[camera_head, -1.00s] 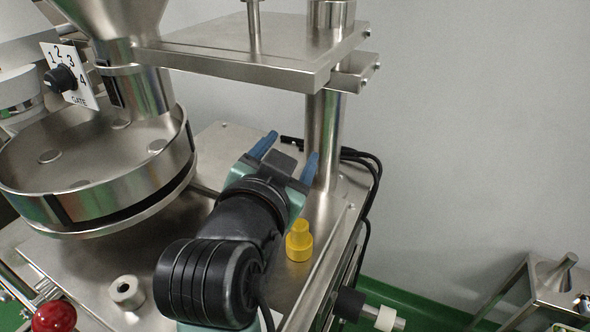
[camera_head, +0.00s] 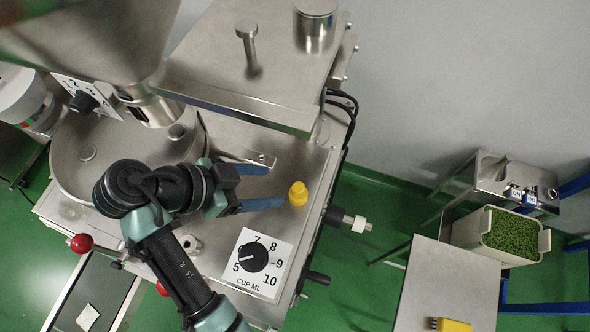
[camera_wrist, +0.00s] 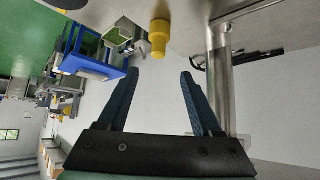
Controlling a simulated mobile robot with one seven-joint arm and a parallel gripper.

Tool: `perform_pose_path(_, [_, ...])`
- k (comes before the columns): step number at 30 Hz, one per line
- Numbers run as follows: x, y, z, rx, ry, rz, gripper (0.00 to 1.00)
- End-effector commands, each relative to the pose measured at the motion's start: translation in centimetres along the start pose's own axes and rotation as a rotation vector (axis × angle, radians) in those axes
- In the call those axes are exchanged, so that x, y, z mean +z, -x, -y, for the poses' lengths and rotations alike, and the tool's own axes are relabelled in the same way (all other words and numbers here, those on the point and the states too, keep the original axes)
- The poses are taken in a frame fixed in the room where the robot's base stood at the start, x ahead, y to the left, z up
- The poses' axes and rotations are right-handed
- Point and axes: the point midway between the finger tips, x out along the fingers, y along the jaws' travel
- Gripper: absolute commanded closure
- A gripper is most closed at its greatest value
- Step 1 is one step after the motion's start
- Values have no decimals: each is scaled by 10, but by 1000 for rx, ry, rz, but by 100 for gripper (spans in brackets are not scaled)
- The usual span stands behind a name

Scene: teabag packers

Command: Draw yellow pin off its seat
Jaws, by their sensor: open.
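The yellow pin (camera_head: 298,193) stands upright on the steel top of the machine, near its right edge. My gripper (camera_head: 278,187) is open and empty, with its two blue fingers pointing right toward the pin. The pin is just beyond the fingertips in the head view, and I see no contact. In the wrist view the yellow pin (camera_wrist: 158,38) shows ahead of the open gripper (camera_wrist: 152,75), near the top of the picture, between the lines of the two fingers. The pin's seat is hidden under it.
A CUP ML dial (camera_head: 253,257) sits below the gripper. A steel plate (camera_head: 250,65) overhangs behind it, and a round pan (camera_head: 75,165) is at left. A black-and-white knob (camera_head: 345,219) juts from the right side. A bin of green leaves (camera_head: 510,235) stands farther right.

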Motion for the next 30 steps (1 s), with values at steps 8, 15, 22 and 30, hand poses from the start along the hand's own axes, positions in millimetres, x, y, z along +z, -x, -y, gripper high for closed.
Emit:
perform_pose_path(8, [6, -31, -2, 6, -6, -1, 34])
perform_pose_path(15, [5, -55, -2, 5, -4, -1, 34])
perform_pose_path(22, [0, -75, -2, 5, -1, -1, 34])
perform_pose_path(30, [-2, -100, -4, 11, 1, 0, 34])
